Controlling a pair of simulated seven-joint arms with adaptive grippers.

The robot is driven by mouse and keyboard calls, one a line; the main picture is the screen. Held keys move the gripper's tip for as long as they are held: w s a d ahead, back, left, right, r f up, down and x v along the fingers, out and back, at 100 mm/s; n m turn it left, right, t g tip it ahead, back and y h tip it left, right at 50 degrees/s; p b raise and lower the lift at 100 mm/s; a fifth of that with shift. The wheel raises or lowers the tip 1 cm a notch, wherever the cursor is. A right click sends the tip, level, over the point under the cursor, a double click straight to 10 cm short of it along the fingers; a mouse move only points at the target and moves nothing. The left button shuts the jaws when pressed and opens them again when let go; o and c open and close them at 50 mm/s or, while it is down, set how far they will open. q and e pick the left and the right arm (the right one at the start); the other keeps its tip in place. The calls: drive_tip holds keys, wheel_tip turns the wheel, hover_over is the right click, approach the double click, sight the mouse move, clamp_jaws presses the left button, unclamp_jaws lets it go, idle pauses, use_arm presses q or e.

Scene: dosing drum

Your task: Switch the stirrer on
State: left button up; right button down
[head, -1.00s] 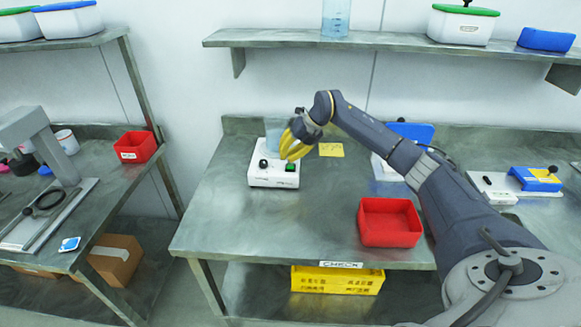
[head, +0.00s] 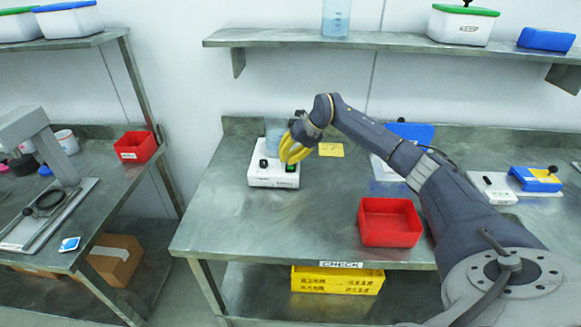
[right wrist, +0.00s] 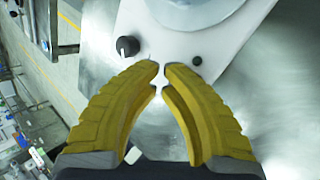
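The stirrer (head: 268,178) is a low white box on the middle bench, with a clear bluish beaker (head: 274,137) on top. The left gripper is out of view.
A red bin (head: 390,240) stands at the bench's front, below my right arm. A yellow note (head: 331,150) lies behind the gripper. A blue-and-white device (head: 536,179) stands at the right. The bench left of the red bin is clear.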

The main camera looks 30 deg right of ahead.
drive_tip(key=shift+s+f, duration=0.1)
drive_tip(key=shift+f, duration=0.3)
idle(0.4)
drive_tip(key=shift+r, duration=0.2)
drive_tip(key=shift+w+r, duration=0.2)
drive_tip(key=shift+r, duration=0.45)
drive_tip(key=shift+d+r, duration=0.1)
drive_tip(key=shift+w+d+r, duration=0.1)
drive_tip(key=shift+w+r, duration=0.05)
drive_tip(key=shift+r, duration=0.6)
drive_tip(key=shift+w+d+r, duration=0.15)
drive_tip(key=shift+w+r, duration=0.05)
drive_tip(key=shift+r, duration=0.6)
drive_tip(key=shift+w+d+r, duration=0.1)
drive_tip(key=shift+w+r, duration=0.05)
drive_tip(key=shift+r, duration=0.6)
